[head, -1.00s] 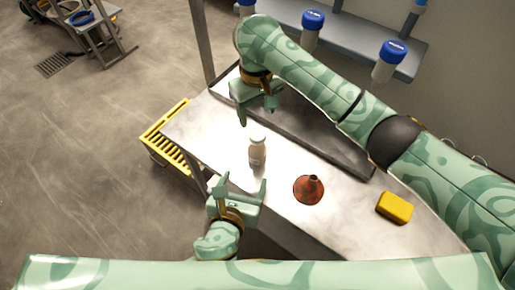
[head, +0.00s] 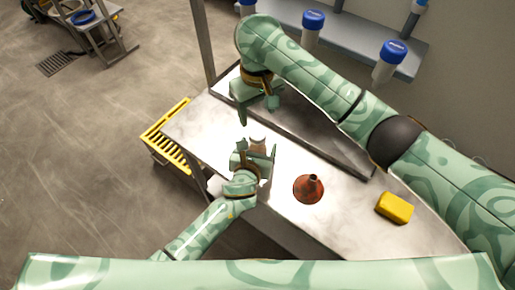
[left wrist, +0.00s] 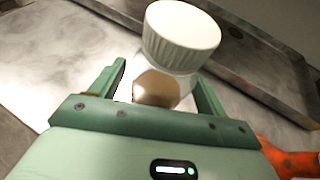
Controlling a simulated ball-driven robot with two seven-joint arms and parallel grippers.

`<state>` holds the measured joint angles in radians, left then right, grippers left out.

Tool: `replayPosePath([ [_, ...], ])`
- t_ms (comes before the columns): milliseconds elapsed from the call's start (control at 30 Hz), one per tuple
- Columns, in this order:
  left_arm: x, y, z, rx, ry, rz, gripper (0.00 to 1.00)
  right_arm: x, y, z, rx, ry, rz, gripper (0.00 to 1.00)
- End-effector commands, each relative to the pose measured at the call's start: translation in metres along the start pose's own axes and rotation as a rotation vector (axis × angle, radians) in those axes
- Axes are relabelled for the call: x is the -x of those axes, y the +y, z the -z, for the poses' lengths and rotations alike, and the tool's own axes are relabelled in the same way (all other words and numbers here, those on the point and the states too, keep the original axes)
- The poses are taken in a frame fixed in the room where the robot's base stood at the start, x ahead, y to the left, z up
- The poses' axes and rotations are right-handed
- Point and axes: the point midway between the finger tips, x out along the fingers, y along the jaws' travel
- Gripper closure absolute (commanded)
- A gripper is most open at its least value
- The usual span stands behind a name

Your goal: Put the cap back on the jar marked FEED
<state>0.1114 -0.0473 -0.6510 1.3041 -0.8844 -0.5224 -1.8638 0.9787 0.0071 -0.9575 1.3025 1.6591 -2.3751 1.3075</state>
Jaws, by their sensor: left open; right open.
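A small jar (head: 257,146) stands upright on the metal table, partly hidden by my left gripper. In the left wrist view its body with brown contents (left wrist: 156,88) shows below a white ribbed cap (left wrist: 182,35). The cap sits on top of the jar; I cannot tell whether it is screwed down. No marking is readable. My left gripper (head: 258,151) is open, its fingers on either side of the jar body, below the cap (left wrist: 160,75). I cannot tell whether they touch it. My right gripper (head: 257,112) is open and empty, behind the jar and above the table.
An orange-brown funnel (head: 309,190) and a yellow block (head: 394,208) lie to the right on the table (head: 340,220). A raised-edge metal tray (head: 330,145) lies behind. Blue-capped containers (head: 312,30) hang along the wall shelf (head: 350,42). A yellow grate (head: 166,135) is at the left edge.

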Motion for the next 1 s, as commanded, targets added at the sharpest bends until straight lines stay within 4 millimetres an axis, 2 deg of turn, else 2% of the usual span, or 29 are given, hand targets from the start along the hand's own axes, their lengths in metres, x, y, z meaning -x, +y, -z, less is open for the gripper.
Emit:
replayPosePath([
  [267,-0.0011,0.0002,0.0004,0.0,0.001,0.0,0.24,0.0,0.0,0.0,0.0,0.0,0.0,0.4],
  [367,-0.0011,0.0003,0.0004,0.0,0.001,0.0,0.46,0.0,0.0,0.0,0.0,0.0,0.0,0.4],
  [500,-0.001,0.0003,0.0004,0.0,0.001,-0.001,0.85,0.0,0.0,0.0,0.0,0.0,0.0,0.4],
  [567,-0.001,0.0003,0.0004,0.0,0.001,-0.001,1.0,0.0002,0.0,0.0001,0.0,0.0,0.0,0.4],
  [667,-0.0009,0.0003,0.0004,0.0,0.001,-0.001,1.0,0.0022,0.0038,0.001,0.012,0.003,-0.015,0.4],
  [767,-0.0009,0.0004,0.0004,0.0,0.001,-0.001,1.0,0.0021,0.0042,0.0009,0.137,0.002,-0.017,0.4],
  [867,-0.0009,0.0004,0.0004,0.0,0.001,-0.001,1.0,0.0022,0.0047,0.0009,0.368,-0.001,-0.019,0.4],
  [1000,-0.0009,0.0004,0.0003,0.0,0.001,-0.001,1.0,0.0018,0.0042,0.0006,0.805,-0.005,-0.017,0.4],
])
